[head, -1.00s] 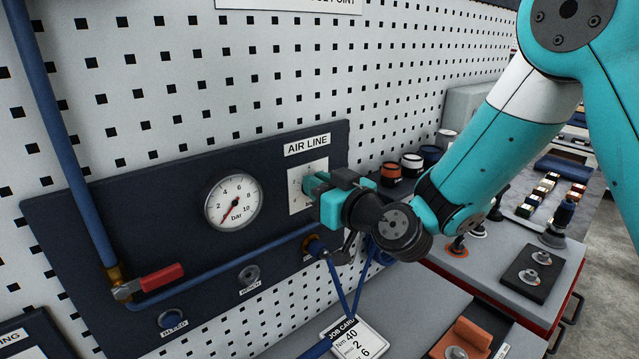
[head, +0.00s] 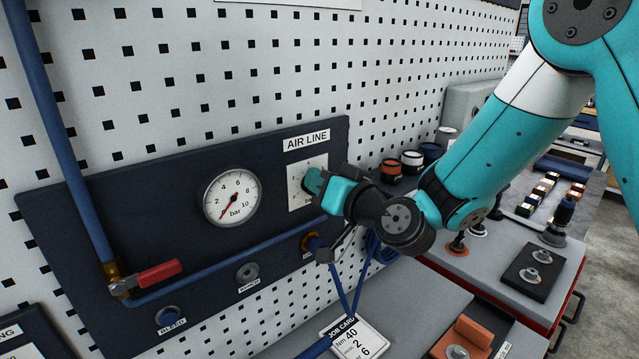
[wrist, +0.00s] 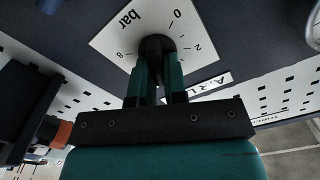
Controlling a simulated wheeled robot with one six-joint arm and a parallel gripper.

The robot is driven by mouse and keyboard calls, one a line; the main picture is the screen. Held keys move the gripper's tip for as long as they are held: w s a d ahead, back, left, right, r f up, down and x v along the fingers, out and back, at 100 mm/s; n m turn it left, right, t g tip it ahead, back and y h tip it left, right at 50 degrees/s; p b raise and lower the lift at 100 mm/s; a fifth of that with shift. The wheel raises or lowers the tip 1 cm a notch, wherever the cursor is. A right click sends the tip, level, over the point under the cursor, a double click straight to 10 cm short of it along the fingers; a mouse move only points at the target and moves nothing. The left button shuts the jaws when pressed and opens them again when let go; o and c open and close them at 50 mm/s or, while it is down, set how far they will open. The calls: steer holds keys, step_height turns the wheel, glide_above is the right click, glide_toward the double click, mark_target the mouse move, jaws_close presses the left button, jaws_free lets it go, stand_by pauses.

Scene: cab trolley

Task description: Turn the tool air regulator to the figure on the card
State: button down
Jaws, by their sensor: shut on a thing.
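My gripper (head: 313,184) is at the regulator's white scale plate (head: 294,196) under the AIR LINE label. In the wrist view its two fingers (wrist: 158,72) are shut on the dark round regulator knob (wrist: 156,44). The plate there shows 0, 2, 8 and "bar"; the other figures are hidden, and I cannot tell where the knob points. The round pressure gauge (head: 231,198) has its red needle pointing to the lower left, near the low end. The job card (head: 362,338) at the bottom shows "Nm 40", a 2 and a 6, with its lower part cut off.
A red-handled valve (head: 158,273) sits on the blue pipe at the left. BLEED (head: 170,316) and BENCH (head: 247,273) fittings are on the dark panel. Blue hoses (head: 345,290) hang below my gripper. An orange block (head: 463,338) and a trolley top stand at the right.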

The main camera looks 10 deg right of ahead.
steer(key=m, duration=0.6)
steer(key=shift+w+d+f+m, duration=0.15)
steer(key=shift+d+f+m, duration=0.1)
steer(key=shift+m, duration=0.05)
stand_by(0.4)
steer(key=c, duration=1.2)
jaws_free()
steer(key=shift+o, duration=0.2)
steer(key=shift+d, duration=0.1)
